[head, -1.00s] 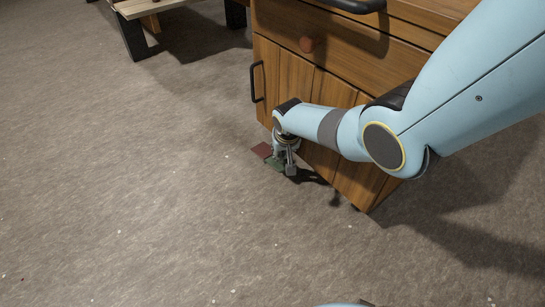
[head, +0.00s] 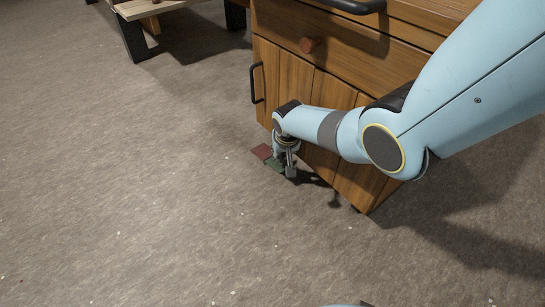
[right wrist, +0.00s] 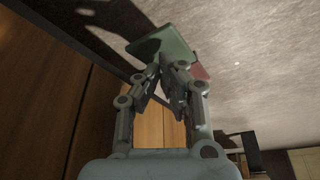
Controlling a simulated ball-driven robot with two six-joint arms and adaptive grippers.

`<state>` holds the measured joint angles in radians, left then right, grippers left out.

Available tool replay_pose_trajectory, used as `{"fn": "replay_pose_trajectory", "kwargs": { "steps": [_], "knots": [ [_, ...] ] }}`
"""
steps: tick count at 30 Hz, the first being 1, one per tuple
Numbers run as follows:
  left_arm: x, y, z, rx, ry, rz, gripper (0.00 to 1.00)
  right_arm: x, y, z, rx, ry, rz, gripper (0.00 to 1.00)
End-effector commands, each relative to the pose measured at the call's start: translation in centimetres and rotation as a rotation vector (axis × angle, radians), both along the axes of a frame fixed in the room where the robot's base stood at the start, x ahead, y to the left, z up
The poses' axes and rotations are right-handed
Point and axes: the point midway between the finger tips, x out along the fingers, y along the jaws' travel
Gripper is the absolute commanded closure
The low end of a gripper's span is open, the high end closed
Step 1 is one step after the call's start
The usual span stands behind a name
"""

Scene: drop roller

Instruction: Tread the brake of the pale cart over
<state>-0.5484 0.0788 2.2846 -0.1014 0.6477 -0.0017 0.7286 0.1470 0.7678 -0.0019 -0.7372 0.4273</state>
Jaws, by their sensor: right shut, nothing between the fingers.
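The wooden cart (head: 291,76) stands at the upper right in the head view, brown in this light, with a dark handle on its side. Low at its near left corner are a red pedal (head: 262,151) and a green pedal (head: 274,164), side by side just above the floor. My right gripper (head: 290,172) points down beside the green pedal, its fingers shut and empty. In the right wrist view the fingertips (right wrist: 168,64) overlap the near edge of the green pedal (right wrist: 168,40); I cannot tell if they touch. The red pedal (right wrist: 199,71) is partly hidden behind them. My left gripper is out of view.
A low bench with a pale wooden top (head: 148,8) and dark legs stands at the upper left. The grey-brown floor (head: 130,190) left of and in front of the cart is clear. The cart's front face is close beside my right forearm.

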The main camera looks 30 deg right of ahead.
Motion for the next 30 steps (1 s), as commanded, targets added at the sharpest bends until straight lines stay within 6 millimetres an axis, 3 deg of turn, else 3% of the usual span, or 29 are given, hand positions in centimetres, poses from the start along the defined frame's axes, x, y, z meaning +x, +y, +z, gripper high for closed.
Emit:
{"fn": "replay_pose_trajectory", "kwargs": {
  "steps": [30],
  "knots": [
    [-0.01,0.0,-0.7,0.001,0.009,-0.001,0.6,-0.04,-0.01,-0.61,0.0,0.001,0.0,1.0]
  ]
}}
